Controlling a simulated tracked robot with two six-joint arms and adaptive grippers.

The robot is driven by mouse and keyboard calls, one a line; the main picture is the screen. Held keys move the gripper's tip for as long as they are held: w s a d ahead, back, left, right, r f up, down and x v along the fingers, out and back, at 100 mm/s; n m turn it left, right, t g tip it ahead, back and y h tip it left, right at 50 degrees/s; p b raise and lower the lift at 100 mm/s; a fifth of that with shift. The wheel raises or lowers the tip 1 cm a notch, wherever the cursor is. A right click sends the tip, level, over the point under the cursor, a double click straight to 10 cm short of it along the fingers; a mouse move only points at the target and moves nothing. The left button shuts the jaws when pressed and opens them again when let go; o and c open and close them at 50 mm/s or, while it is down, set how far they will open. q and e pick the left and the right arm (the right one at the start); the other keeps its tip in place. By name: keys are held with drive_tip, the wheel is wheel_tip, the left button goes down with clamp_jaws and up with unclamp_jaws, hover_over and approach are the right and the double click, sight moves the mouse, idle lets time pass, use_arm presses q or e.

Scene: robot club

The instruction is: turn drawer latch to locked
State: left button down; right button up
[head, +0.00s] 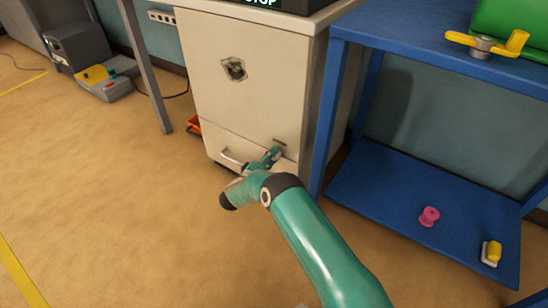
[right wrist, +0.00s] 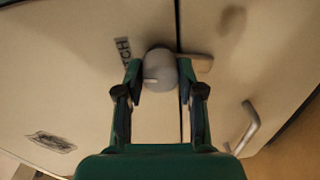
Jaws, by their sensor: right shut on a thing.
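The drawer latch has a round grey knob (right wrist: 160,68) with a pale line on its face. A tan tab (right wrist: 203,62) reaches from beside the knob across the seam onto the drawer front (right wrist: 222,88). My right gripper (right wrist: 160,80) is shut on the knob, one finger on each side. In the head view my right gripper (head: 270,157) is at the upper right of the low drawer and mostly hides the latch. The drawer looks closed in the cream cabinet (head: 240,105). My left gripper is not in view.
The drawer's bar handle (head: 231,158) sits left of my gripper and also shows in the right wrist view (right wrist: 245,126). A blue shelf unit (head: 322,130) stands close on the right. The floor at left is mostly clear.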

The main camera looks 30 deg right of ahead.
drive_tip(key=shift+w+a+f+n, duration=0.1)
drive_tip(key=shift+a+n, duration=0.1)
drive_tip(key=shift+n, duration=0.5)
drive_tip(key=shift+w+a+f+n, duration=0.1)
drive_tip(key=shift+a+n, duration=0.1)
drive_tip(key=shift+n, duration=0.5)
drive_tip(key=o, duration=1)
drive_tip(key=shift+o, duration=0.7)
drive_tip(key=shift+d, duration=0.1)
drive_tip(key=shift+s+d+r, duration=0.1)
drive_tip(key=v, duration=1.2)
